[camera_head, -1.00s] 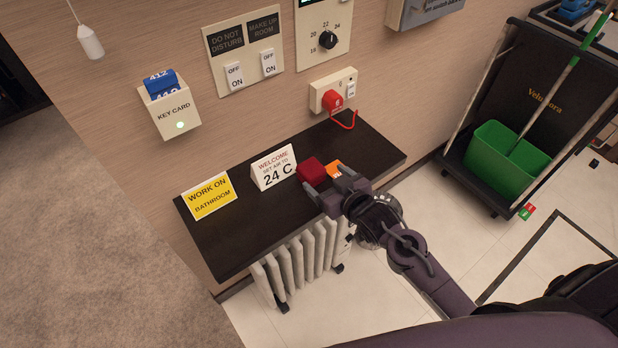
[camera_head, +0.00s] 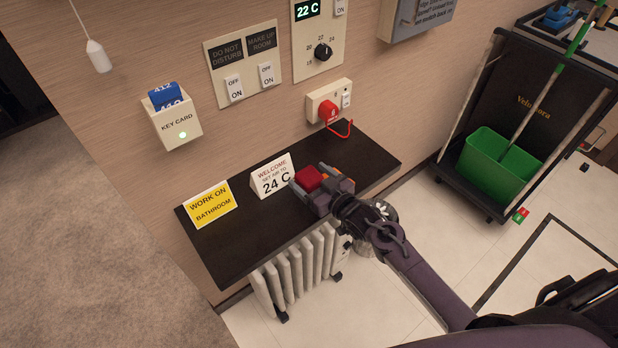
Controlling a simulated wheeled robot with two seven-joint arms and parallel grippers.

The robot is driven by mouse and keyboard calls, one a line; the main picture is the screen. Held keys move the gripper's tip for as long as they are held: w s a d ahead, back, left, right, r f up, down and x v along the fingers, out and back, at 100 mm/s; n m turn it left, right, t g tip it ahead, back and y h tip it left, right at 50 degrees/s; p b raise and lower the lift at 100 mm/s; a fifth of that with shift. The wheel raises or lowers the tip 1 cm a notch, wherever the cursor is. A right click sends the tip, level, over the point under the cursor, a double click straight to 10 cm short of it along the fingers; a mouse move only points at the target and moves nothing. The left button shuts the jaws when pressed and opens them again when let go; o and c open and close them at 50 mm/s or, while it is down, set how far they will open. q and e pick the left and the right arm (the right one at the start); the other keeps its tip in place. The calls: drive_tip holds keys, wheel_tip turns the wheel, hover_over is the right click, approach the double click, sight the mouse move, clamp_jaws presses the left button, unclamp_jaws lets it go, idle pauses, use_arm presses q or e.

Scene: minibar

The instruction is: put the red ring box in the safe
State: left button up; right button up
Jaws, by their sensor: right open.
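The red ring box (camera_head: 308,178) sits on the dark shelf (camera_head: 233,240), just right of the white welcome card. My right gripper (camera_head: 311,184) is at the box, with its open fingers on either side of it. The fingers and wrist hide part of the box, and I cannot tell whether they touch it. A small orange patch shows beside the box, partly hidden by my gripper. The safe is not in view. My left gripper is not in view.
A red plug (camera_head: 328,112) with a cord is in the wall socket above. A white radiator (camera_head: 298,268) stands below. A cart with a green bucket (camera_head: 497,165) is at right.

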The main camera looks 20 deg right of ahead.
drive_tip(key=shift+w+a+f, duration=0.2)
drive_tip(key=shift+w, duration=0.45)
drive_tip(key=shift+s, duration=0.1)
drive_tip(key=c, duration=1.1)
drive_tip(key=shift+r, duration=0.1)
drive_tip(key=shift+c, duration=0.3)
